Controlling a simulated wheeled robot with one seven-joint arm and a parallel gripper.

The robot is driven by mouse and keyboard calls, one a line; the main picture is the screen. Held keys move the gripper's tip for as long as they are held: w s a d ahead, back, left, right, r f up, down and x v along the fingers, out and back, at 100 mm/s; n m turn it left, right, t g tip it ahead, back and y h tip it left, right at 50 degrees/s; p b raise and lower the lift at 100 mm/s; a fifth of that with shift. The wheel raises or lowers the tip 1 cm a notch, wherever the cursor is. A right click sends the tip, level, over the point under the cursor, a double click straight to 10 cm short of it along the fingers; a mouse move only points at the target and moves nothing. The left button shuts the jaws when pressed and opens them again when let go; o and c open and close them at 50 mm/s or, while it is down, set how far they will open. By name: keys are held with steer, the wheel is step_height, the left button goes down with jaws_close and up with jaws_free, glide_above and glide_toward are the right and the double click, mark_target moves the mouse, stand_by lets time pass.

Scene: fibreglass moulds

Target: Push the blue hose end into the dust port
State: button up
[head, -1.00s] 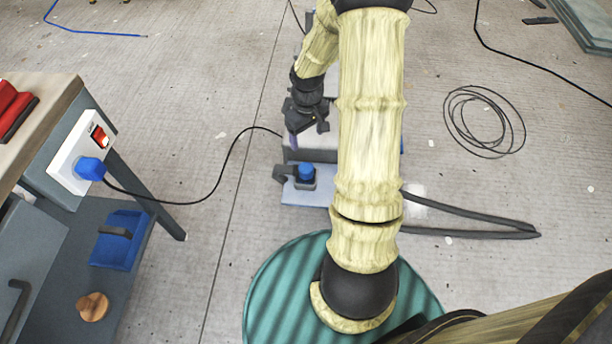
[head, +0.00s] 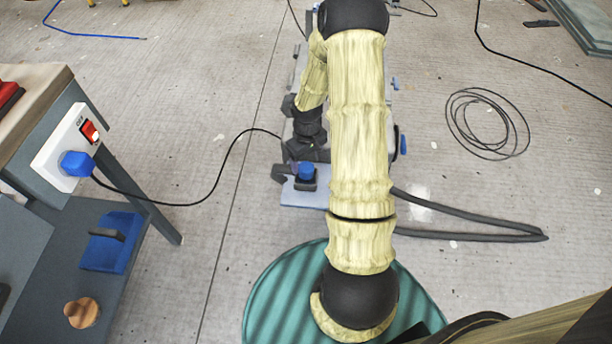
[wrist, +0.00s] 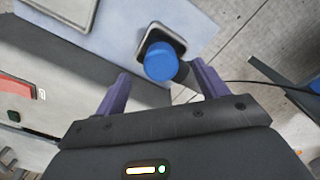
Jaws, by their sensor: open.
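The blue round hose end (head: 306,172) stands in a grey square-rimmed fitting on a pale blue plate (head: 300,196). In the wrist view the hose end (wrist: 160,60) lies between my two purple fingertips, with a gap visible on each side. My gripper (head: 305,155) is open, just behind the hose end in the head view; it also shows in the wrist view (wrist: 160,72). The square fitting (wrist: 176,38) looks like the dust port, but I cannot tell how deep the hose end sits in it. Its lower part is hidden.
A grey machine with a red switch (wrist: 18,92) stands beside the plate. A black cable runs from the blue plug (head: 77,164) on the bench (head: 38,90) toward it. A dark hose (head: 470,215) lies right. A teal round drum (head: 268,290) stands in front.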

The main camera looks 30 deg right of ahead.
mark_target(306, 167)
step_height(306, 167, down, 5)
steer(key=b, duration=0.2)
steer(key=shift+w+f+b, duration=0.15)
steer(key=shift+b, duration=0.2)
stand_by(0.4)
steer(key=c, duration=1)
